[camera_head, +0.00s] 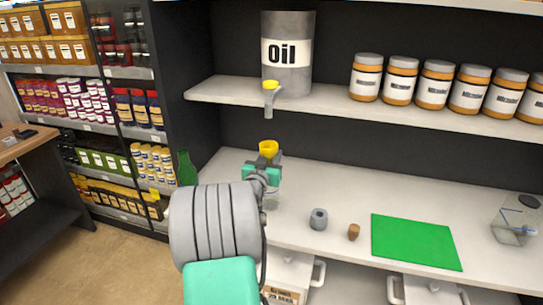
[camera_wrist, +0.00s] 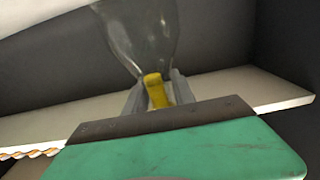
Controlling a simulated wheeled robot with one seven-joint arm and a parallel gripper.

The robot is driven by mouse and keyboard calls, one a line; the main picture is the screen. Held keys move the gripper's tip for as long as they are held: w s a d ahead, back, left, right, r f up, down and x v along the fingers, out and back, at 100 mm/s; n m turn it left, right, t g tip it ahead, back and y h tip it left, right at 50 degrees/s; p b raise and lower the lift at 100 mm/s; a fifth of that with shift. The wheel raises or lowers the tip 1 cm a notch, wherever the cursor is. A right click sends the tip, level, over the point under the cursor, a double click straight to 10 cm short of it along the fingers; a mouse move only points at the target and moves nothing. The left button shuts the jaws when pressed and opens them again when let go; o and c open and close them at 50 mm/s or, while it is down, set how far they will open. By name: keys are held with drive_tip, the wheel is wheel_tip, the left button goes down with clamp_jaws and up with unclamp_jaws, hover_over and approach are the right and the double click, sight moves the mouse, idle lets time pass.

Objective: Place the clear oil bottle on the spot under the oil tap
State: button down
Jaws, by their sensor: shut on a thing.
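The oil tap (camera_head: 268,101), grey with a yellow top, hangs at the shelf front below a grey can labelled "Oil" (camera_head: 287,80). My gripper (camera_head: 263,174) is over the back-left counter, below the tap. It is shut on the clear oil bottle, whose see-through body shows in the wrist view (camera_wrist: 146,38) and faintly below the gripper in the head view. A yellow funnel-like piece (camera_head: 268,149) shows just above the gripper, roughly beneath the tap spout. Yellow also shows between the fingers (camera_wrist: 156,92). My arm hides the bottle's base; I cannot tell whether it touches the counter.
A dark green bottle (camera_head: 187,168) stands left of my arm. On the counter (camera_head: 320,184) are a grey ring-shaped part (camera_head: 318,219), a cork (camera_head: 354,232), a green mat (camera_head: 420,242) and a clear vessel (camera_head: 517,222). Several labelled jars line the shelf (camera_head: 330,101) above.

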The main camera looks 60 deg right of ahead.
drive_tip(key=shift+f+b, duration=0.2)
drive_tip(key=shift+b, duration=0.1)
drive_tip(key=c, duration=1)
unclamp_jaws()
drive_tip(key=shift+c, duration=0.2)
